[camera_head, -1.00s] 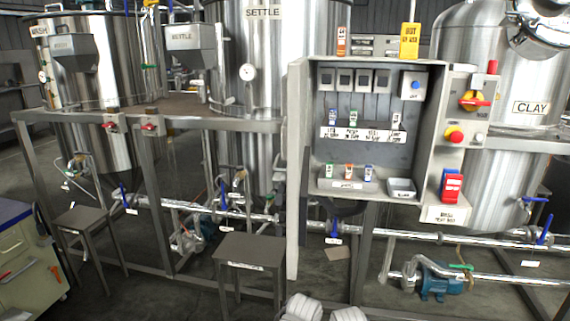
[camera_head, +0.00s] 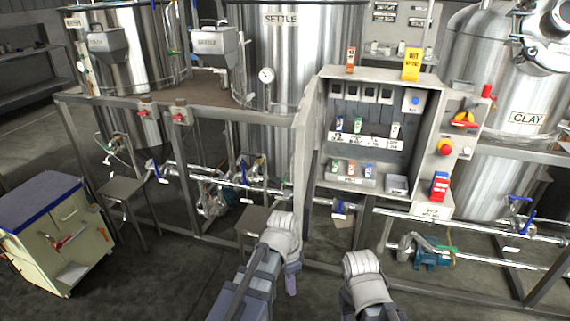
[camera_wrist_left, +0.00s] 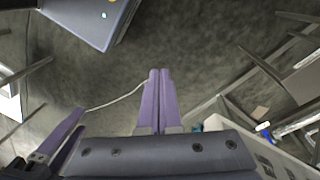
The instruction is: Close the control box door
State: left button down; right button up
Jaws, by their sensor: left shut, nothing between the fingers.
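The grey control box (camera_head: 411,84) stands open on the frame, with its switches and labels in plain sight. Its door (camera_head: 303,150) is swung out at the box's left side and shows as a narrow, nearly edge-on panel. My left gripper (camera_head: 292,282) points down, low in front of the box and below the door, apart from it as far as I can tell. In the left wrist view its purple fingers (camera_wrist_left: 158,98) are together and empty. My right arm shows at the bottom of the head view, its fingers hidden there. Another purple gripper part shows at the left wrist view's lower left.
A pale cart (camera_head: 60,240) with a blue top stands at the left. A small grey stool (camera_head: 122,188) and pipes with blue-handled valves line the frame. A blue pump (camera_head: 428,258) sits low at the right. The floor between the cart and my left arm is clear.

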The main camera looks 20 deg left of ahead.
aim_at(285, 194)
pick_arm(q)
jog(key=w+a+r+m+h+p, duration=0.15)
jog(key=a+r+p, duration=0.25)
jog(key=r+p, duration=0.7)
jog(key=w+a+r+m+t+p, duration=0.1)
jog(key=w+a+r+m+p, duration=0.2)
jog(key=r+p, duration=0.85)
jog(key=w+a+r+m+h+p, duration=0.15)
jog(key=a+r+p, duration=0.25)
jog(key=r+p, duration=0.7)
jog(key=w+d+f+m+b, duration=0.1)
jog(key=d+f+b, duration=0.6)
jog(key=b, duration=0.4)
jog(key=shift+w, duration=0.2)
jog(key=shift+d, duration=0.15)
